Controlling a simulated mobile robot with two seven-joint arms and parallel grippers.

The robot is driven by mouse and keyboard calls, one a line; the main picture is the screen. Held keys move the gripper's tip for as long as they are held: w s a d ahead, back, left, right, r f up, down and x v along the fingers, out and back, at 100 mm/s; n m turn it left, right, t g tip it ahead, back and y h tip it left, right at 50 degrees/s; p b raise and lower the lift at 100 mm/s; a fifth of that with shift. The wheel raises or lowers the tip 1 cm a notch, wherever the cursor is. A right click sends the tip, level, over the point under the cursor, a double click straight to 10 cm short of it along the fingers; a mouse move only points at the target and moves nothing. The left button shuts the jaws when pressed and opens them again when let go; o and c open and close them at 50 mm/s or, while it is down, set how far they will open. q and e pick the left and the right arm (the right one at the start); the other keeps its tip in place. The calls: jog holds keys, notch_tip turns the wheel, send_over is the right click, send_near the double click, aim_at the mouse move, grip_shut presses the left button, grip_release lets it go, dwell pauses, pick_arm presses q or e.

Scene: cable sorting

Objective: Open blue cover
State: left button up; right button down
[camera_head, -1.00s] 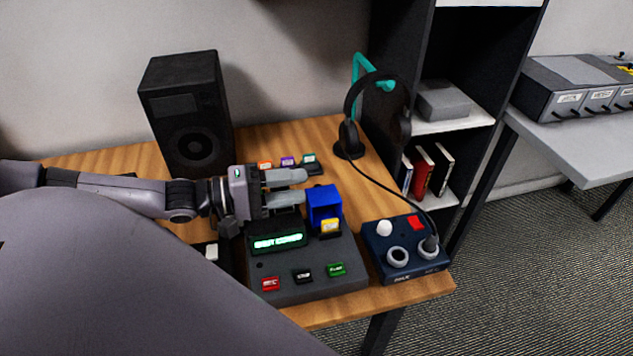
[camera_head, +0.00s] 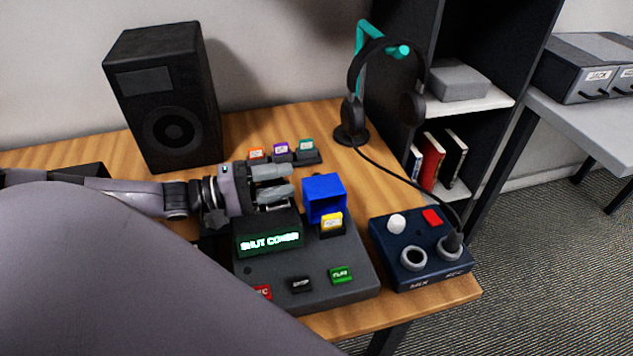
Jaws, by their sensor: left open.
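The blue cover (camera_head: 325,191) stands raised at the back of the grey console (camera_head: 325,263), its hollow side facing me. A yellow-topped button (camera_head: 332,223) is exposed just in front of it. My left gripper (camera_head: 293,180) is open and empty, its two grey fingers pointing right. Their tips are just left of the cover, seemingly with a small gap; I cannot tell if they touch. A lit green-white display (camera_head: 269,242) on the console appears to read "SHUT COVER". My right gripper is not in view.
Red, black (camera_head: 300,284) and green (camera_head: 341,275) buttons line the console front. A dark blue box with knobs (camera_head: 420,280) sits to the right, a headset on a stand (camera_head: 352,135) behind. A speaker (camera_head: 165,100) and small labelled keys (camera_head: 281,150) stand at the back.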

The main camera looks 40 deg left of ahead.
aim_at(317, 177)
pick_arm(q)
jog(key=shift+f+x, duration=0.2)
jog(key=shift+x, duration=1.7)
jog(key=shift+f+x, duration=0.15)
jog(key=shift+x, duration=1.75)
jog(key=shift+c, duration=0.2)
grip_shut()
